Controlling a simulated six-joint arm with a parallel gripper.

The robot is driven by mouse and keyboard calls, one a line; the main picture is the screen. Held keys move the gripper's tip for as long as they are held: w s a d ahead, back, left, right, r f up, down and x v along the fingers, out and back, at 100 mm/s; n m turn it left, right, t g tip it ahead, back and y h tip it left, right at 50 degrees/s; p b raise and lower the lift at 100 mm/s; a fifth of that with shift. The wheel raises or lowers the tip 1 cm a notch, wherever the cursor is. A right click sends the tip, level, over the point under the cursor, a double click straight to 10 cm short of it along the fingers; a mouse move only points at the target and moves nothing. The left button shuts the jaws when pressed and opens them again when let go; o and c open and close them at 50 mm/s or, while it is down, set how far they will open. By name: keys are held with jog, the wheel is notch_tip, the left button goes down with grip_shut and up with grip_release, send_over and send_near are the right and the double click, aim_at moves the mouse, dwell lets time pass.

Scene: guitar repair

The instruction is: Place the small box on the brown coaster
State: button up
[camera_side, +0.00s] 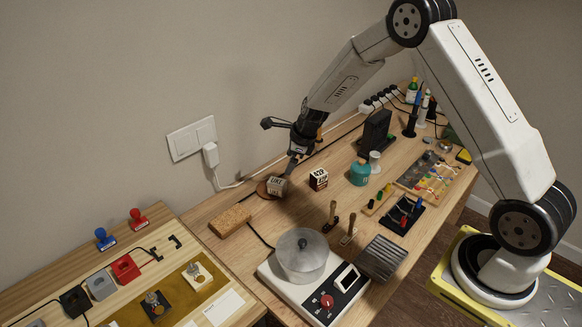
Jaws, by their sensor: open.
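A small pale box (277,186) with dark lettering is at the right side of the round brown coaster (263,189). It appears to rest on the coaster, though the box hides part of it and I cannot tell how well centred it is. My gripper (291,170) is just above and to the right of this box, pointing down, with its jaws open. I cannot tell whether a finger touches the box. A second small box (318,179), white, red and black with lettering, stands to the right, apart from the gripper.
A cork block (230,220) lies left of the coaster. A hot plate (312,290) with a clear pot (301,255) is in front. A cable runs along the wall behind.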

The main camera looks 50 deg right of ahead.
jog(key=s+a+r+n, duration=0.2)
jog(key=s+r+n, duration=0.1)
jog(key=s+n, duration=0.5)
jog(key=s+a+r+n+h, duration=0.1)
jog(key=s+a+r+n, duration=0.1)
jog(key=s+n, duration=0.6)
jog(key=s+a+r+n+g, duration=0.1)
jog(key=s+a+r+n, duration=0.2)
jog(key=s+n, duration=0.5)
jog(key=r+n, duration=0.1)
jog(key=n, duration=0.2)
jog(key=shift+s+r+n+h, duration=0.25)
jog(key=shift+s+n+h, duration=0.05)
jog(key=shift+s+n, duration=0.1)
